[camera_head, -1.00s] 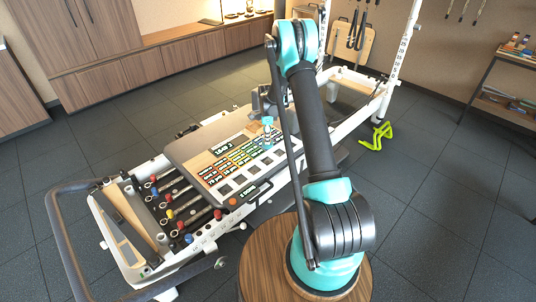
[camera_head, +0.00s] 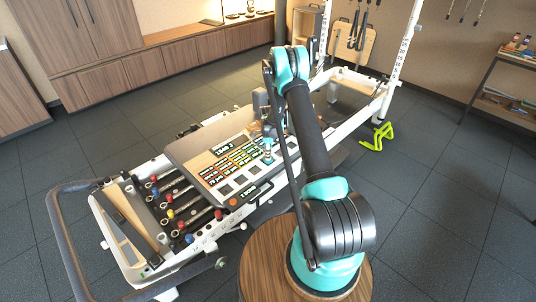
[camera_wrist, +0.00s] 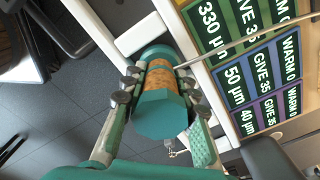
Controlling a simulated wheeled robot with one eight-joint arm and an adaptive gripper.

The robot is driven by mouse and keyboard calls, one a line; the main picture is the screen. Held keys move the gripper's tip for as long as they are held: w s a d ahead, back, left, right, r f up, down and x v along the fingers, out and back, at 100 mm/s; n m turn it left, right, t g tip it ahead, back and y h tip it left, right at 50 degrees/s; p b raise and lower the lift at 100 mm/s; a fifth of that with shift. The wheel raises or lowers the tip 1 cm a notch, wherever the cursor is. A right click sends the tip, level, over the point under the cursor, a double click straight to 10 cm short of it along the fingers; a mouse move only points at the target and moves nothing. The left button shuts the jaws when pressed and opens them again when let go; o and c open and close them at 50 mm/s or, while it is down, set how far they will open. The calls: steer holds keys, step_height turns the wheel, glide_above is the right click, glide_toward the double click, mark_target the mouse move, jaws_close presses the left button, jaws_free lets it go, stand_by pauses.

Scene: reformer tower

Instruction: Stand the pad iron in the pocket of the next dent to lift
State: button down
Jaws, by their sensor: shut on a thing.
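My gripper (camera_wrist: 158,92) is shut on the pad iron (camera_wrist: 161,119), which has a teal eight-sided end, an orange-brown band and a teal far end. In the head view the iron (camera_head: 268,157) hangs over the right part of the sloping board (camera_head: 181,153), partly hidden by my arm. Whether it touches the board I cannot tell. Dark square pockets (camera_head: 226,190) run along the board's near edge. Coloured label rows lie behind them; in the wrist view (camera_wrist: 236,90) they read "330 µm", "50 µm", "40 µm", with "GIVE" and "WARM" text.
The board rests on a white reformer frame (camera_head: 200,241). Dark springs with coloured ends (camera_head: 170,213) lie left of it. A grey bar (camera_head: 62,232) curves at the front left. A yellow-green stand (camera_head: 377,137) is on the floor at right. A shelf (camera_head: 505,98) stands far right.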

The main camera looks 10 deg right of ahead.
steer(key=shift+f, duration=0.45)
steer(key=c, duration=1.2)
jaws_free()
